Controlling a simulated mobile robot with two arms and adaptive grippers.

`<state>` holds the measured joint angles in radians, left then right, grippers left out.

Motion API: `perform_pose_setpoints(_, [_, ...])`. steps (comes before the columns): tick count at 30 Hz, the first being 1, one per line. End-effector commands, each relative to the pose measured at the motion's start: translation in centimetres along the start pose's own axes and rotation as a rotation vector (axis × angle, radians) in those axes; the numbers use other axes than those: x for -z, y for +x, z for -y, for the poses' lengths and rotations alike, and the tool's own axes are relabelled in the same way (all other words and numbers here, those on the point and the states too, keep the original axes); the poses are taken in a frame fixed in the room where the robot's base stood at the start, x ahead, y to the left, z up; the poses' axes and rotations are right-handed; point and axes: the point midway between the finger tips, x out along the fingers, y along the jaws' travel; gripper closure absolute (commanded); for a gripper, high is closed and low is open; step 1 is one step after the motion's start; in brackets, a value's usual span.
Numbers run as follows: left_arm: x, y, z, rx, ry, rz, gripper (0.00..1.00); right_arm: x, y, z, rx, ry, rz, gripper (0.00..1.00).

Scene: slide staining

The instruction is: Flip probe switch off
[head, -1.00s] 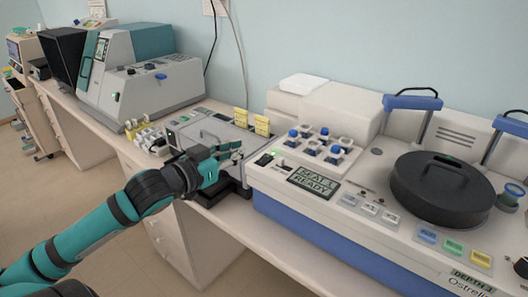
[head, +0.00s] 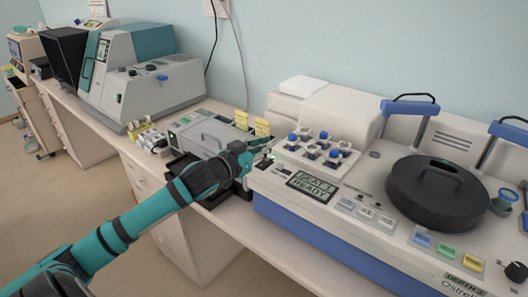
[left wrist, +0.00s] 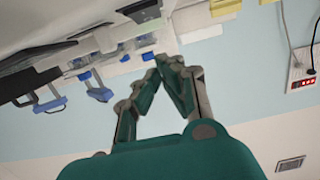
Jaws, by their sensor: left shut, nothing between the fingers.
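The large white and blue machine (head: 300,222) stands on the bench at the right, with a lit display (head: 312,186) that reads READY on its lower line. A small dark switch (head: 264,163) sits at the machine's left end, beside a small green light, partly covered by my fingers. I cannot tell which way it is set. My left gripper (head: 262,152) is at this corner, its teal fingers right by the switch; I cannot tell if they touch. In the left wrist view, the left gripper (left wrist: 170,62) has its fingertips together, with nothing between them. My right gripper is not in view.
White-and-blue-capped vials (head: 318,148) stand on the machine just right of the gripper. A black round lid (head: 437,192) lies farther right. A grey box with a handle (head: 203,136) and yellow racks (head: 262,127) are left and behind. A blue handle (left wrist: 98,90) shows in the wrist view.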

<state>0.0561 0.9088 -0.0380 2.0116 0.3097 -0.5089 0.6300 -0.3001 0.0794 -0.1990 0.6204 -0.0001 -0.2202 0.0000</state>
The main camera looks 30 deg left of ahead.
Motion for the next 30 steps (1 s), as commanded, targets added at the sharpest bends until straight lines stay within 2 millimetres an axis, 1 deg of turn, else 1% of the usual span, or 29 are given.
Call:
perform_pose_setpoints(1, [-1.0,0.1,-0.1,-0.001,-0.005,0.008,1.0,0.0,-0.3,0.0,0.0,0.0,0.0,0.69])
perform_pose_setpoints(3, [-1.7,0.3,0.0,0.0,-0.003,0.006,1.0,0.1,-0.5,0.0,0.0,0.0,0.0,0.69])
perform_pose_setpoints(9, [-2.9,0.6,-0.1,0.0,-0.001,0.005,1.0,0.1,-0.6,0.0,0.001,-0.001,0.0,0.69])
perform_pose_setpoints(19, [-3.0,0.6,-0.1,-0.001,-0.001,0.004,1.0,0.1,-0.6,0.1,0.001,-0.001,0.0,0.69])
perform_pose_setpoints(21, [-3.2,0.8,-0.1,-0.001,-0.006,0.004,1.0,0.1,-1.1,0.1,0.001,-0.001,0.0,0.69])
perform_pose_setpoints(23, [-3.1,1.1,0.0,0.001,-0.007,0.005,1.0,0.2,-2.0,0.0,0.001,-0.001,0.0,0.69])
perform_pose_setpoints(24, [-3.5,1.1,0.0,0.0,-0.002,0.003,1.0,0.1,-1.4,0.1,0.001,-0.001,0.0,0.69])
perform_pose_setpoints(30, [-3.4,1.1,0.0,0.0,-0.001,0.003,1.0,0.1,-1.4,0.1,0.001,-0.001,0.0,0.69])
